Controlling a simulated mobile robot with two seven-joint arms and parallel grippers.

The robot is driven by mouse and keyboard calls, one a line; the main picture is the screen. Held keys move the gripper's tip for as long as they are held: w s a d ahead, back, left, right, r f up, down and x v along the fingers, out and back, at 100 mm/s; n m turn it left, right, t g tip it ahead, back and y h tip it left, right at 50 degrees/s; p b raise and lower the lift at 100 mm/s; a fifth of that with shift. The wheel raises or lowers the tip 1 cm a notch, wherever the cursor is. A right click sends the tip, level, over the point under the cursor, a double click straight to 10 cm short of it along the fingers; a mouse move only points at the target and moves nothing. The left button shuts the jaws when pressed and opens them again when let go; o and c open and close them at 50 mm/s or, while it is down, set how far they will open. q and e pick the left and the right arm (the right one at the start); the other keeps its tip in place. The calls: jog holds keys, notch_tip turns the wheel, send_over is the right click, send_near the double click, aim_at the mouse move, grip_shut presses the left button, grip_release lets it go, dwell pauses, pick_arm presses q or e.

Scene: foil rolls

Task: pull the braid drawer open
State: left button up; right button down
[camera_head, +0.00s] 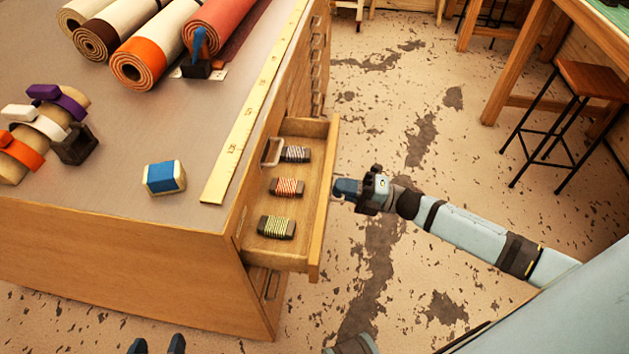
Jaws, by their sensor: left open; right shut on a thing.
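The braid drawer (322,215) stands pulled out from the side of the wooden cabinet (120,265). Inside lie three wound braid cards: a dark and white one (295,154), a red and white one (287,187) and a yellow-green one (276,227). My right gripper (342,188) is at the outer face of the drawer front, shut on its handle, which is mostly hidden by the fingers. My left gripper (157,345) shows only its two dark fingertips at the bottom edge, apart and empty, in front of the cabinet.
On the cabinet top lie foil rolls (150,55), a yellow ruler (255,105), a blue-banded block (164,177) and a rack with coloured bands (40,125). A stool (590,82) and a workbench (535,30) stand at the right. The floor beside the drawer is clear.

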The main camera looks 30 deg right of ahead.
pick_arm(q)
jog(key=shift+p, duration=0.3)
pick_arm(e)
jog(key=shift+r+v, duration=0.15)
jog(key=shift+v, duration=0.8)
jog(key=shift+r+v, duration=0.2)
jog(key=shift+v, duration=0.75)
jog(key=shift+r+v, duration=0.15)
jog(key=shift+v, duration=0.8)
jog(key=c, duration=1.3)
grip_release()
jog(key=shift+o, duration=0.2)
jog(key=shift+s, duration=0.1)
pick_arm(q)
jog(key=shift+s+p, duration=0.1)
jog(key=shift+p, duration=0.2)
pick_arm(e)
jog(key=v, duration=1.4)
